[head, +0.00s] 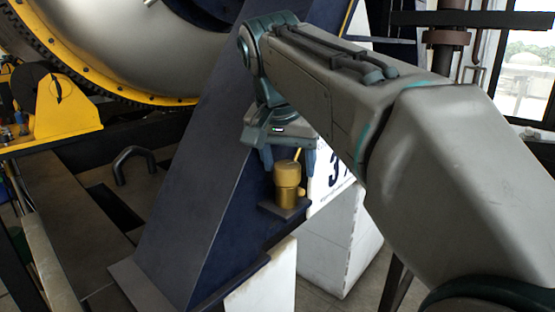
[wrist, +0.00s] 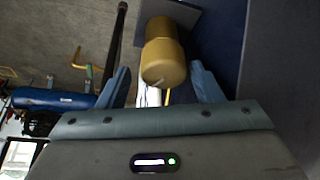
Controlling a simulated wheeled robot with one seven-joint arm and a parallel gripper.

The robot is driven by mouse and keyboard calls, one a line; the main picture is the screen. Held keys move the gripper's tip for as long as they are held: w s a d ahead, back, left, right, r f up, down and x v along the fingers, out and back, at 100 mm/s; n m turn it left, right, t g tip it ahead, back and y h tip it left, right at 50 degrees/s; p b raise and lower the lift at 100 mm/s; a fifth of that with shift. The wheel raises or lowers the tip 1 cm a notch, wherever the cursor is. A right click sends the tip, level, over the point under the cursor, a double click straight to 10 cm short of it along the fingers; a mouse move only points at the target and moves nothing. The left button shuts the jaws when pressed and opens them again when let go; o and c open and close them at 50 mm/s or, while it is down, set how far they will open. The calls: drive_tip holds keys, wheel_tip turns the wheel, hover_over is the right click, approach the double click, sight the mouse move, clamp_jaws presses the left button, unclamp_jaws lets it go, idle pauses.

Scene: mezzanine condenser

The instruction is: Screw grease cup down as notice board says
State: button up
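The brass grease cup (head: 287,176) stands upright on a small dark bracket (head: 284,209) fixed to the blue sloping frame. It has a wider round cap and a small side knob low on its right. My gripper (head: 288,168) is above it, pointing down, with fingers apart. In the wrist view the cup (wrist: 163,50) lies between the open fingers (wrist: 160,72), with a gap visible on each side. A pale mark shows on the cap's end. A white board (head: 333,180) with a large black "3" stands behind, mostly hidden by my arm; its smaller text is unreadable.
The blue sloping frame (head: 190,190) rises close to the left of the cup. A white block (head: 342,245) stands behind at right. A yellow bracket (head: 65,110) and a large round vessel (head: 150,40) are at the left. A bent grey pipe (head: 133,160) rises from the floor.

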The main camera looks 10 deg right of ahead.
drive_tip(key=shift+w+a+r, duration=0.1)
drive_tip(key=shift+a, duration=0.1)
drive_tip(key=shift+p+v, duration=0.7)
drive_tip(key=shift+v, duration=0.1)
drive_tip(key=p+v, duration=0.5)
drive_tip(key=v, duration=0.1)
drive_tip(key=shift+d+r, duration=0.1)
drive_tip(key=shift+d, duration=0.1)
